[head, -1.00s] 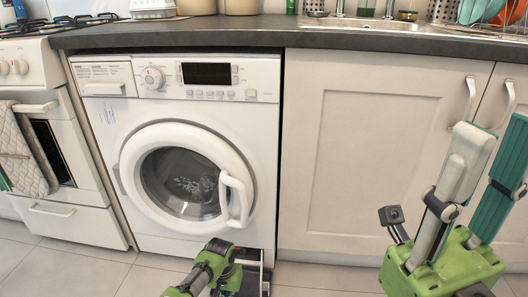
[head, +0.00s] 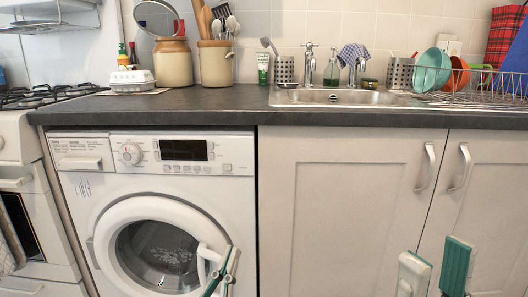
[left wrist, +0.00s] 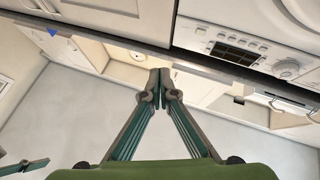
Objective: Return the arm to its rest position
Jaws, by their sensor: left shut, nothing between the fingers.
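My left gripper (head: 226,268) is in front of the washing machine's door handle in the head view, fingers pointing up. The left wrist view shows its two green-padded fingers (left wrist: 159,78) meeting at the tips with nothing between them. The rest of the left arm is below the head view. My right gripper (head: 431,262) is at the lower right, its two fingers spread apart and empty in front of the cupboard. The white washing machine (head: 185,183) stands under the counter. Its round door (head: 100,235) looks shut; the left gripper partly covers the handle.
The dark counter (head: 190,103) runs above the machine, with utensil pots, a sink (head: 345,97) and a dish rack (head: 480,85). Cupboard doors (head: 340,200) with handles stand at right. A stove (head: 20,150) is at the left. The left wrist view shows bare floor (left wrist: 70,120).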

